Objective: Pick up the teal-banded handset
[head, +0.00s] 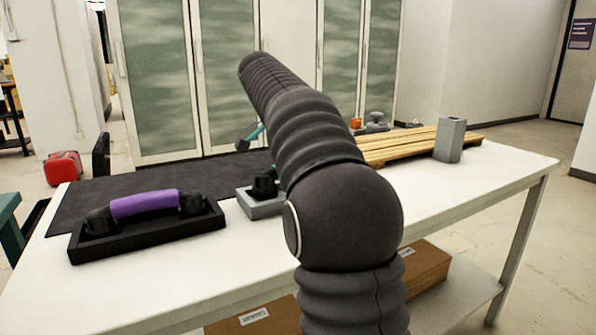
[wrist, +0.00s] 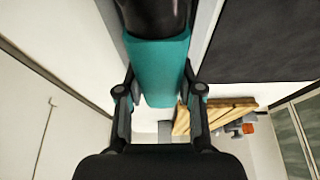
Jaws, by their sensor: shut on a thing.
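The teal-banded handset (wrist: 158,65) fills the upper middle of the wrist view, with a black end at the top edge. My gripper (wrist: 160,100) is shut on its teal band, one finger on each side. In the head view my arm hides the gripper and most of the handset. A bit of teal band (head: 256,133) shows left of the arm, near a small dark end. Below it, a grey base (head: 260,206) carries a black piece. I cannot tell whether the handset is clear of this base.
A purple-banded handset (head: 145,204) lies in a black cradle (head: 150,243) at left on the white table (head: 480,180). A dark mat (head: 120,188) lies behind. A wooden slatted rack (head: 420,143) and a grey holder (head: 450,140) stand at right. The table's right front is clear.

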